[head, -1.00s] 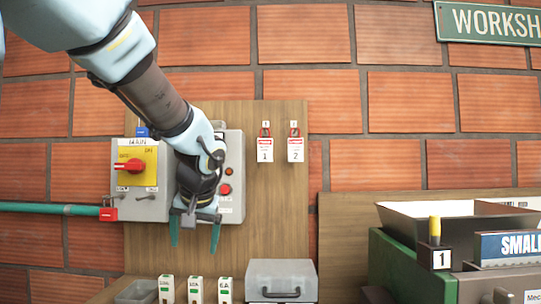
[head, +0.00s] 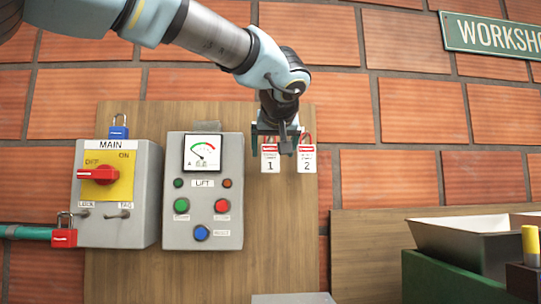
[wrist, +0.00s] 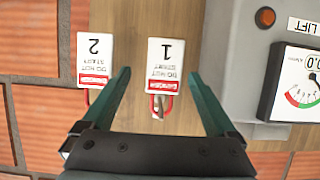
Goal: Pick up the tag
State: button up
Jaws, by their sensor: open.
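Two white tags with red headers hang side by side on the wooden board. Tag 1 (head: 270,163) is on the left in the head view, and tag 2 (head: 307,161) is to its right. In the wrist view the tags appear upside down, with tag 1 (wrist: 165,62) between the finger directions and tag 2 (wrist: 94,58) left of the left finger. A red loop at tag 1 hangs on a small peg. My gripper (head: 279,137) is open and empty in front of the tags' upper ends. Contact with either tag cannot be told.
The grey MAIN box (head: 120,225) with a red switch and the LIFT panel (head: 203,235) stand to the left. A blue padlock (head: 118,128) and a red padlock (head: 64,238) are near MAIN. A tray (head: 465,245) is at lower right.

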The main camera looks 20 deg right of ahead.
jog(key=p+x, duration=0.1)
jog(key=x, duration=0.1)
jog(key=p+x, duration=0.2)
jog(key=x, duration=0.1)
jog(key=shift+w+a+f, duration=0.15)
jog(key=shift+w+f, duration=0.05)
jog(key=shift+w, duration=0.15)
jog(key=shift+w+f, duration=0.35)
jog(key=shift+w, duration=0.05)
jog(key=c, duration=1.4)
jog(key=shift+r, duration=0.1)
jog(key=shift+c, duration=0.2)
jog(key=shift+r, duration=0.4)
jog(key=shift+s+r+b, duration=0.15)
jog(key=shift+r+b, duration=0.05)
jog(key=shift+b, duration=0.3)
jog(key=b, duration=1.2)
send_near(270, 153)
jog(key=s+a+f, duration=0.1)
jog(key=s+f, duration=0.3)
jog(key=shift+s+a+f, duration=0.15)
jog(key=shift+s+f, duration=0.05)
jog(key=shift+s, duration=0.2)
